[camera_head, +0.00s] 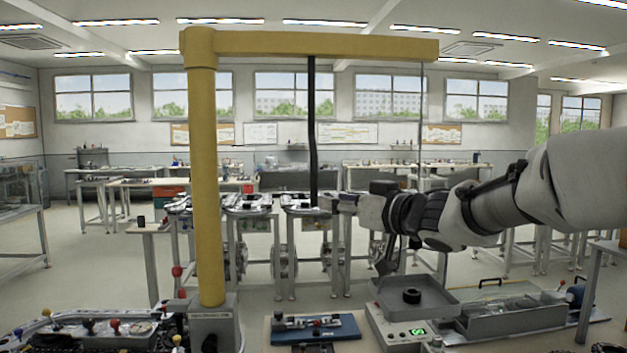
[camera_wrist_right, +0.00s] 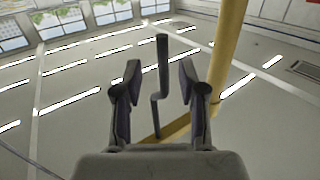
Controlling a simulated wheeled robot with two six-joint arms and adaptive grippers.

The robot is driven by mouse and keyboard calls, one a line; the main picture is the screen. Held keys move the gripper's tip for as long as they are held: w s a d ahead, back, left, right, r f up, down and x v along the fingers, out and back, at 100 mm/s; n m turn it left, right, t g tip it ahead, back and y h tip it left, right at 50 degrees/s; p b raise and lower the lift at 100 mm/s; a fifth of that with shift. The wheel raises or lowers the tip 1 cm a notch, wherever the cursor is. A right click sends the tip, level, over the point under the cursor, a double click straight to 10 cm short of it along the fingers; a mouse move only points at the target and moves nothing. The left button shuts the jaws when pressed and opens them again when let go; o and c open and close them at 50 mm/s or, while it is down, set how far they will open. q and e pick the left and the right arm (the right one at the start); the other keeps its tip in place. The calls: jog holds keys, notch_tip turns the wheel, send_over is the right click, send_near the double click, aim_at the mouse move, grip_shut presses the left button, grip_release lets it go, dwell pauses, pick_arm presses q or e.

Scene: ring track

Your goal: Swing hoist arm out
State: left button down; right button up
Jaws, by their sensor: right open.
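The hoist is a yellow post (camera_head: 204,180) with a yellow boom arm (camera_head: 320,45) reaching right across the head view. A long black rod (camera_head: 312,130) hangs from the boom. My right gripper (camera_head: 335,203) comes in from the right, beside the rod's lower end. In the right wrist view, the open fingers (camera_wrist_right: 160,75) stand on either side of the dark, kinked rod (camera_wrist_right: 163,65), with gaps visible on both sides. The yellow post (camera_wrist_right: 230,45) and part of the boom (camera_wrist_right: 175,128) show behind. My left gripper is not in view.
A thin cable (camera_head: 420,120) hangs from the boom's right end. Below my right arm, a scale with a grey tray (camera_head: 440,302) holds a black ring (camera_head: 411,296). A grey case (camera_head: 510,318) stands to its right. A blue tray (camera_head: 345,328) lies in front of the post's right side.

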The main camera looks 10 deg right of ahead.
aim_at(314, 184)
jog(key=w+a+r+p, duration=0.1)
jog(key=w+a, duration=0.1)
jog(key=w, duration=0.1)
jog(key=w+a+r+p, duration=0.1)
jog(key=w, duration=0.1)
jog(key=shift+w+a+r+p, duration=0.2)
jog(key=shift+a+r+p, duration=0.1)
jog(key=shift+p, duration=0.05)
jog(key=shift+w+a, duration=0.2)
jog(key=shift+a, duration=0.1)
jog(key=shift+d, duration=0.1)
grip_shut()
